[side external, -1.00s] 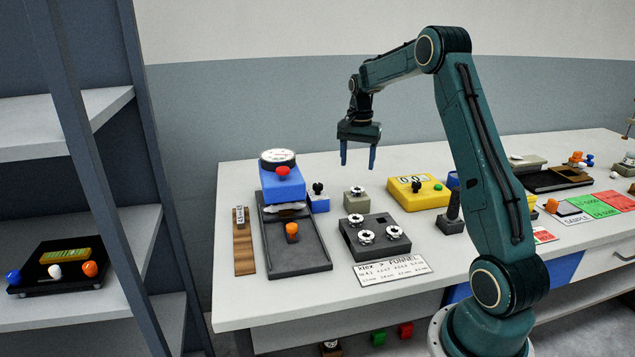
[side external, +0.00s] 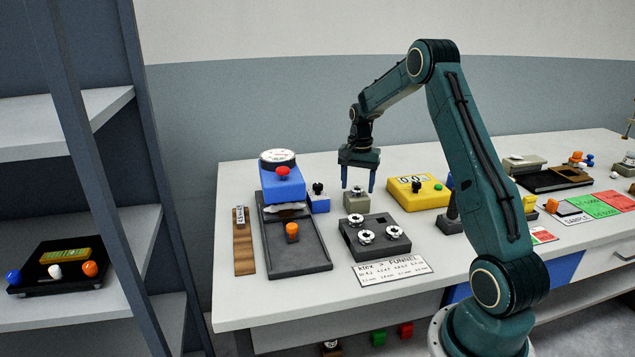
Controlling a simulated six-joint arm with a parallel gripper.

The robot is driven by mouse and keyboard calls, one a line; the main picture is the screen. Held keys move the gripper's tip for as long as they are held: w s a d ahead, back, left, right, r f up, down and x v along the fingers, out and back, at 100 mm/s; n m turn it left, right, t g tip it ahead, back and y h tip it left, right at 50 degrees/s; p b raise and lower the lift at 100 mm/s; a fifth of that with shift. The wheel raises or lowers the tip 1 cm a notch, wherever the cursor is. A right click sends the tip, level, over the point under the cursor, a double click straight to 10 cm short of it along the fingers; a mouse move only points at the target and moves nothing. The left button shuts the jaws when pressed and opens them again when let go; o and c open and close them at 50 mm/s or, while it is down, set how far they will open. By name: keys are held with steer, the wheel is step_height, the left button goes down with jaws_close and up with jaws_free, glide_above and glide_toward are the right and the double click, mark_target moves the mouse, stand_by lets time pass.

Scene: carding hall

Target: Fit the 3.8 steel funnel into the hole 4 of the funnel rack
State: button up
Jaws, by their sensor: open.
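The funnel rack (side external: 349,248) is a dark grey block on the table. Three steel funnels sit in its top: one at the back left (side external: 355,219), one at the front (side external: 366,237), one at the right (side external: 393,232). The back right of its top holds no funnel. Hole numbers are too small to read. Another steel funnel (side external: 357,191) sits on a small grey-green block (side external: 356,203) just behind the rack. My gripper (side external: 358,188) points down, open and empty, its fingertips apart around or just above this funnel. Contact cannot be told. No funnel size is readable.
A card headed "FUNNEL" (side external: 392,270) lies in front of the rack. A dark tray with a blue scale-like device (side external: 283,185) and a small blue block (side external: 318,203) stand left. A yellow meter (side external: 417,191) and a dark upright post (side external: 451,215) stand right.

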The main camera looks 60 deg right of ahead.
mark_target(357, 190)
steer(key=shift+f, duration=0.65)
steer(key=c, duration=1.1)
steer(key=shift+r, duration=0.1)
step_height(357, 190, up, 20)
stand_by(0.5)
